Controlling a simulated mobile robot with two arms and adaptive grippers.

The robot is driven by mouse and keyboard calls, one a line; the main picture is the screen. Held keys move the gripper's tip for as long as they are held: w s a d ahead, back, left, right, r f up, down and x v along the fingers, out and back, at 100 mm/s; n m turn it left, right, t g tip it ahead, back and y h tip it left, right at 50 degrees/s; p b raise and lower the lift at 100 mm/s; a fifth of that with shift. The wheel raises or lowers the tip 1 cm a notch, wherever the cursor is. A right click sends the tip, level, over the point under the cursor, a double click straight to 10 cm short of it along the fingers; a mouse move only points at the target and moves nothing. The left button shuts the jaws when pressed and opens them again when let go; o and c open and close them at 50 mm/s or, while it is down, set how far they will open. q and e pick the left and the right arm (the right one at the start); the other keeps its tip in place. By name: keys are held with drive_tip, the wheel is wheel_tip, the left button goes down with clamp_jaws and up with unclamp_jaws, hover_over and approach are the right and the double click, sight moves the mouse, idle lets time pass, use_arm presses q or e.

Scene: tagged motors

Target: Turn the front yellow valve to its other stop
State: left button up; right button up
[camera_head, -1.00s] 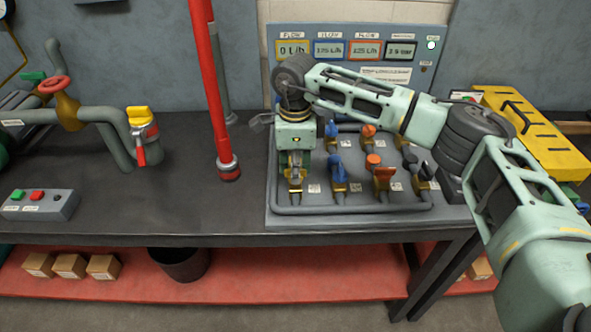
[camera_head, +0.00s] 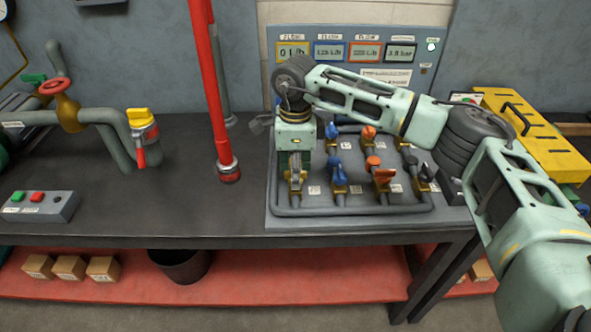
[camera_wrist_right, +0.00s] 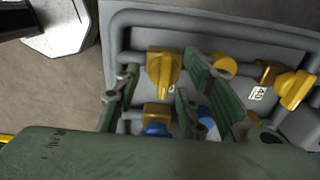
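The front yellow valve (camera_wrist_right: 163,73) shows in the right wrist view, its handle lying between the two fingers of my right gripper (camera_wrist_right: 158,90). The fingers stand apart, with a visible gap on the handle's left; contact on its right side is unclear. In the head view my right gripper (camera_head: 297,180) points down at the front left of the valve board (camera_head: 350,224) and mostly hides this valve. The panel display above the yellow label (camera_head: 292,51) reads 0 L/h. My left gripper is not in view.
A front blue valve (camera_head: 338,173) and an orange valve (camera_head: 382,177) stand to the right, with more valves behind. A red pole (camera_head: 212,90) rises left of the board. A yellow toolbox (camera_head: 530,130) is at the right. The bench between pole and button box (camera_head: 40,205) is clear.

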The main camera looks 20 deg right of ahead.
wheel_tip(320, 180, up, 12)
idle(0.4)
drive_tip(key=shift+f, duration=0.1)
idle(0.3)
